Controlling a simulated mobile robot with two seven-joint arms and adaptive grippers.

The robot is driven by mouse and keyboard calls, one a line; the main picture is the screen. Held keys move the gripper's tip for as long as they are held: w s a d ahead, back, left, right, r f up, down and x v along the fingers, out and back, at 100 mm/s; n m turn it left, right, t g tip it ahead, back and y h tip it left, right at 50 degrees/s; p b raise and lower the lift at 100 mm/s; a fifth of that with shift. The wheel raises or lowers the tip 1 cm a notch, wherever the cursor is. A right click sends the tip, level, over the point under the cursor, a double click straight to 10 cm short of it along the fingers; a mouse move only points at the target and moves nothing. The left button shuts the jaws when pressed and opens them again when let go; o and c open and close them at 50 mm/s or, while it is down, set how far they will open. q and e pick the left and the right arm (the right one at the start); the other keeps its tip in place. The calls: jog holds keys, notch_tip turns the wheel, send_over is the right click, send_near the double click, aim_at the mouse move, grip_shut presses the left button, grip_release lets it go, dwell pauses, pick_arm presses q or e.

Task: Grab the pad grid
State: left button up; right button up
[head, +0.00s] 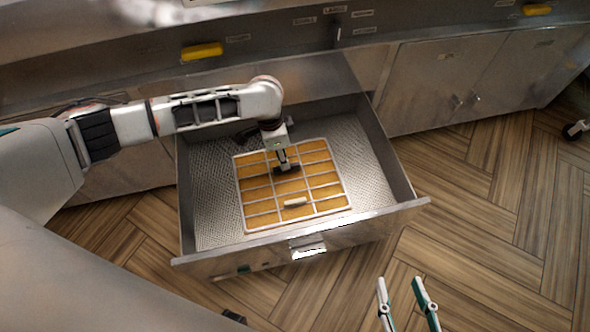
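The pad grid (322,190) is an orange-brown pad under a pale wire grid. It lies flat in the open drawer (218,205). A small pale bar (295,202) shows on its near part. My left gripper (286,168) points down at the far middle part of the pad grid, at or just above its surface. The fingers are small and partly hidden, so I cannot tell whether they hold anything. My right gripper (400,281) is open and empty, in front of the drawer at the bottom right, away from the pad grid.
The drawer's front panel with its handle (308,246) and its side walls surround the pad grid. Steel cabinet doors (447,80) stand to the right. Yellow handles (202,51) line the range front above. The wooden floor (490,220) at right is mostly clear.

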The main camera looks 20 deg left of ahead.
aim_at(277, 171)
pick_arm(q)
jog(key=shift+w+a+f, duration=0.1)
jog(key=shift+a+f, duration=0.05)
jog(key=shift+f, duration=0.15)
notch_tip(277, 171, down, 2)
jog(key=shift+b, duration=0.6)
jog(key=shift+f, duration=0.3)
jog(key=f+b, duration=0.1)
jog(key=f, duration=0.1)
jog(key=d+f+b, duration=0.1)
jog(key=f+b, duration=0.1)
jog(key=shift+f, duration=0.2)
jog(key=shift+w+f, duration=0.1)
jog(key=shift+w, duration=0.1)
jog(key=shift+w+r, duration=0.2)
jog(key=shift+r, duration=0.05)
pick_arm(e)
jog(key=a+m, duration=0.2)
jog(key=a, duration=0.1)
jog(key=s+a+m+y, duration=0.1)
jog(key=a+m, duration=0.1)
jog(key=shift+f+t, duration=0.15)
jog(key=shift+t, duration=0.15)
pick_arm(q)
jog(key=shift+f, duration=0.25)
pick_arm(e)
jog(key=shift+w+r, duration=0.15)
jog(key=shift+r, duration=0.2)
